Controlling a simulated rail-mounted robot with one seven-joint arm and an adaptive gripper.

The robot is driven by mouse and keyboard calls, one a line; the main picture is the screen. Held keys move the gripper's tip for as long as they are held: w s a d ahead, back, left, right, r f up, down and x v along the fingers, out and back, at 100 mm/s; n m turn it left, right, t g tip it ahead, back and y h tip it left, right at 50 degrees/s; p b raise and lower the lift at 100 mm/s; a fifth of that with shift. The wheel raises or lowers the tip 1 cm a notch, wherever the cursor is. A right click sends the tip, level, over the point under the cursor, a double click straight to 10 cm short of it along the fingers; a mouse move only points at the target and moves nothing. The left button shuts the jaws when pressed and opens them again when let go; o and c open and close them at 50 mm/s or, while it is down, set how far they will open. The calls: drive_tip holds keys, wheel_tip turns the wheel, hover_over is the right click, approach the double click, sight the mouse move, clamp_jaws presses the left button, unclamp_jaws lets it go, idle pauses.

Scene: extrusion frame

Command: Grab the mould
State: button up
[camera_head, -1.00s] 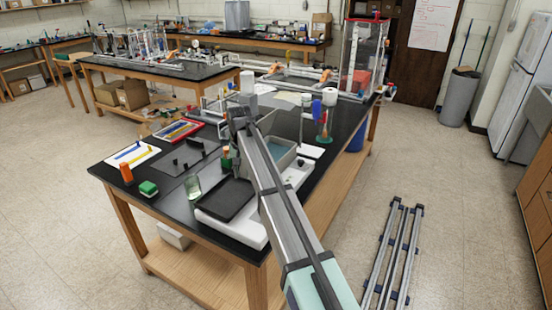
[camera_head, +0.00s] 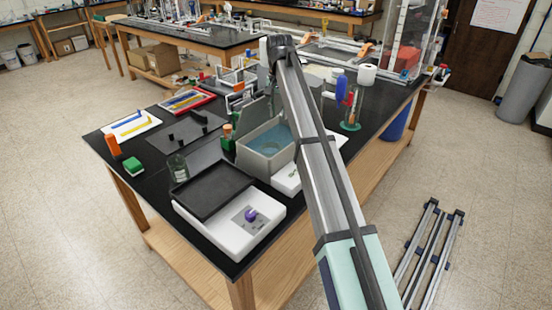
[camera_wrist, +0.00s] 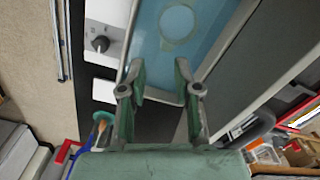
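I cannot tell for sure which thing is the mould. The grey tub (camera_head: 247,156) holds blue liquid (camera_head: 266,143), and a pale round ring (camera_wrist: 178,22) shows in that liquid in the wrist view. My gripper (camera_wrist: 160,76) is open and empty, with its two fingers apart at the tub's near edge in the wrist view. In the head view my arm hides the gripper.
A green bottle (camera_head: 228,143) and glass jar (camera_head: 178,170) stand left of the tub. An orange container (camera_head: 112,145) and green block (camera_head: 133,166) are near the table's left edge. A stand with blue and red parts (camera_head: 350,112) is right of my arm.

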sight(279, 149)
wheel_tip(279, 149, down, 18)
drive_tip(key=p, duration=0.6)
drive_tip(key=shift+w+r, duration=0.15)
drive_tip(key=shift+r, duration=0.05)
clamp_jaws()
